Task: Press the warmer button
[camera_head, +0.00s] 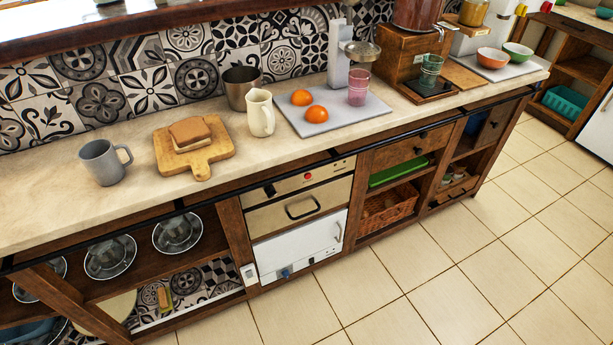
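A built-in unit that looks like the warmer sits under the counter at the middle. It has a beige control panel (290,184) with a small round red button (308,177) and a black knob (270,190). Below the panel is a closed beige drawer front (275,217) with a dark handle. Nothing covers the red button. I cannot tell whether it is pressed. Neither of my grippers is in view.
A white appliance door (300,245) with a blue knob is under the drawer. The counter above holds a grey mug (101,163), a bread board (205,165), a cream jug (260,113) and a tray (335,125) with oranges. The tiled floor (430,260) in front is clear.

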